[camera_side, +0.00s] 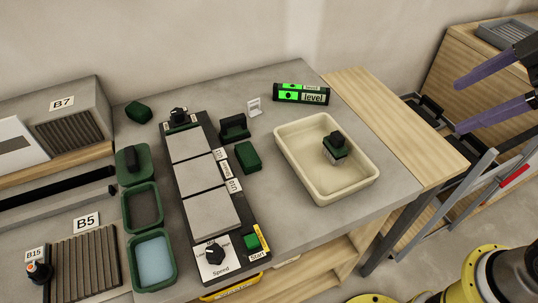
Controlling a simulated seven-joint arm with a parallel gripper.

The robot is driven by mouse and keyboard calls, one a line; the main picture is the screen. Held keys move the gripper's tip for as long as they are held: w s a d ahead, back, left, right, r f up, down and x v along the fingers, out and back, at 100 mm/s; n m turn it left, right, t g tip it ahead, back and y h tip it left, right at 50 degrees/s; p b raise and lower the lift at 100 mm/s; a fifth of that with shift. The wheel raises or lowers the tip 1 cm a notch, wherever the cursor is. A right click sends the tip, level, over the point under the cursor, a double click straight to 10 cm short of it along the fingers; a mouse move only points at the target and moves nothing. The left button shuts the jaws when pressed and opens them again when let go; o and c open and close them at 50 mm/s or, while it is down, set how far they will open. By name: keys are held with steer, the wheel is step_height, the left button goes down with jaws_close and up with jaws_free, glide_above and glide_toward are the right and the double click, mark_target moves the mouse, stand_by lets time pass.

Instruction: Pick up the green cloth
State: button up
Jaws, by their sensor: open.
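A dark green folded piece (248,157) lies on the grey table right of the row of tiles. Another dark green lump (138,111) lies at the back left. Both are small, and I cannot tell for certain which one is the green cloth. My gripper (460,105) is at the upper right edge, with two purple fingers spread apart and nothing between them. It is far to the right of both green pieces, beyond the cream tray.
A cream tray (288,169) holds a dark-handled block (335,148). A black panel with grey tiles (194,174), a dark green holder (234,128) and a level display (301,94) stand nearby. Green trays (173,272) line the left. The table's front right is clear.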

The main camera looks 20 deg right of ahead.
steer(key=w+a+f+n+g+y, duration=0.1)
steer(key=w+a+n+g+y, duration=0.2)
steer(key=w+a, duration=0.5)
steer(key=w+a+f+n+y, duration=0.2)
steer(key=w+a+n, duration=0.3)
steer(key=w, duration=0.7)
steer(key=g, duration=0.3)
glide_toward(247, 153)
steer(key=shift+y, duration=0.3)
steer(key=x, duration=0.4)
steer(key=shift+s+d+f, duration=0.1)
steer(key=shift+s+f, duration=0.05)
steer(key=shift+f, duration=0.2)
steer(key=shift+x, duration=2.85)
steer(key=shift+c, duration=0.2)
steer(key=c, duration=1)
